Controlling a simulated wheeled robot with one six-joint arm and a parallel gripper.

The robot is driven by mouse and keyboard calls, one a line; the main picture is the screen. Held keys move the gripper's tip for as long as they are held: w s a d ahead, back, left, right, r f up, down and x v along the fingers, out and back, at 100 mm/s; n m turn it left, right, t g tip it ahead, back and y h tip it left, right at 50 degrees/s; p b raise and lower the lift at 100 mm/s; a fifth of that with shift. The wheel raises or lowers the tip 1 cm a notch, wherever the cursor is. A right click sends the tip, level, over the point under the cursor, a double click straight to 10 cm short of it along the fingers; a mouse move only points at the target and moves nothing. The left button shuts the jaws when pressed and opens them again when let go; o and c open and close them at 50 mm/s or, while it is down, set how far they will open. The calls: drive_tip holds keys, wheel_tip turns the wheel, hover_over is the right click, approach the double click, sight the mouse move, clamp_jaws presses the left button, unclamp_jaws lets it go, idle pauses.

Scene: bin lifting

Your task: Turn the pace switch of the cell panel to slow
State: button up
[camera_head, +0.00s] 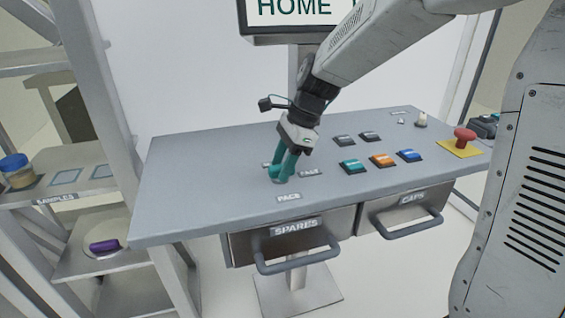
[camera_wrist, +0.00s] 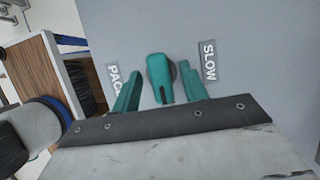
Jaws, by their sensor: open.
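The pace switch (camera_wrist: 160,78) shows in the wrist view as a teal knob with a dark line at its lower end. It sits between the PACE label (camera_wrist: 113,80) and the SLOW label (camera_wrist: 208,60); its dark line points at neither. My gripper (camera_wrist: 160,68) is open, with one teal finger on each side of the knob and gaps between. In the head view, my gripper (camera_head: 281,176) points down at the left part of the cell panel (camera_head: 200,185). There the fingers mostly hide the switch, behind the PACE label (camera_head: 289,197).
Green (camera_head: 352,166), orange (camera_head: 382,160) and blue (camera_head: 409,155) buttons and a red stop button (camera_head: 464,136) lie to the right. The SPARES drawer (camera_head: 298,240) and CAPS drawer (camera_head: 405,212) are under the panel. A shelf rack (camera_head: 105,120) stands left.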

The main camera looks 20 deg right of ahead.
clamp_jaws()
drive_tip(key=shift+n, duration=0.3)
drive_tip(key=n+g, duration=0.1)
drive_tip(key=n, duration=0.2)
drive_tip(key=shift+w+n+g, duration=0.15)
drive_tip(key=shift+n+g, duration=0.15)
drive_tip(key=n, duration=0.2)
drive_tip(key=n+g+h, duration=0.1)
drive_tip(key=n, duration=0.1)
drive_tip(key=shift+w+a+n+g, duration=0.1)
drive_tip(key=shift+n+g, duration=0.2)
drive_tip(key=n, duration=0.2)
drive_tip(key=n+g+h, duration=0.1)
drive_tip(key=n, duration=0.1)
drive_tip(key=shift+a+n+h, duration=0.1)
drive_tip(key=shift+n+h, duration=0.2)
drive_tip(key=shift+w+a+r+n+h, duration=0.1)
drive_tip(key=shift+n+h, duration=0.8)
drive_tip(key=shift+n, duration=1.3)
